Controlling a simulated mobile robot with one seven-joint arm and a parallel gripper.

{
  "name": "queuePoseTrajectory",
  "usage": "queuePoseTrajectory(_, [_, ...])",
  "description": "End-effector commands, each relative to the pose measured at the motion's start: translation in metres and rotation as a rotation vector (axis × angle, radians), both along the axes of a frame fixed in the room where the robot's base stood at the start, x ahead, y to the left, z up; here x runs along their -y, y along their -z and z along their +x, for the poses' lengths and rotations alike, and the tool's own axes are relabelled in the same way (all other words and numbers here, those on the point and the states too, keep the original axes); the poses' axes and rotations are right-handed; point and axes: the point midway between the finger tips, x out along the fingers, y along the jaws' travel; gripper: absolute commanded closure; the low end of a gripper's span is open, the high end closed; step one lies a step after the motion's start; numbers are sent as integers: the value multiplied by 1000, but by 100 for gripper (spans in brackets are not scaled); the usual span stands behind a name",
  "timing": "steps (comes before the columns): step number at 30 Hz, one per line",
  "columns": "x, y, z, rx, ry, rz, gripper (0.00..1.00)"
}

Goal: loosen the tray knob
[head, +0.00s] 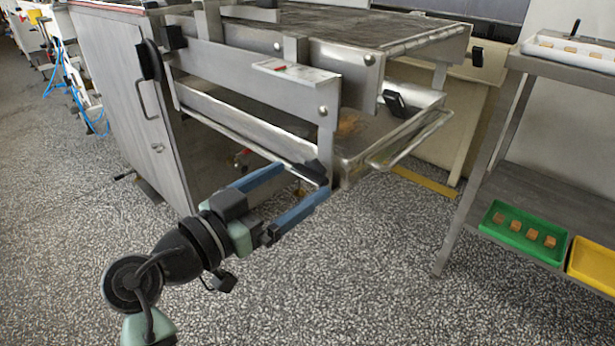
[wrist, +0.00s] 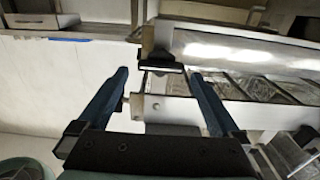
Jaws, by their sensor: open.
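A black knob (head: 313,171) sits low on the side of the steel machine, beside the near corner of the metal tray (head: 385,147). In the wrist view, a black knob (wrist: 158,65) shows just beyond and between my fingertips. My gripper (head: 303,180) is open, with its two blue fingers reaching up to the knob from the front left. In the wrist view, the fingers of my gripper (wrist: 160,76) stand well apart, one on each side of the knob. I cannot tell whether either finger touches it.
Another black knob (head: 395,103) is on the tray's far side. The tray's wire handle (head: 412,140) sticks out to the right. A rack on the right holds a green tray (head: 522,250) and a yellow tray (head: 592,264). The speckled floor (head: 330,290) in front is clear.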

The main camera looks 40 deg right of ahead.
Motion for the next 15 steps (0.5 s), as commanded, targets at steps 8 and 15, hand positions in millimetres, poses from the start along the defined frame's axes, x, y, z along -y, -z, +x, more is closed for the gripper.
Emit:
queuePoseTrajectory(8, [36,1,3,0,0,1,0])
queuePoseTrajectory(15, [42,0,4,0,-1,0,0])
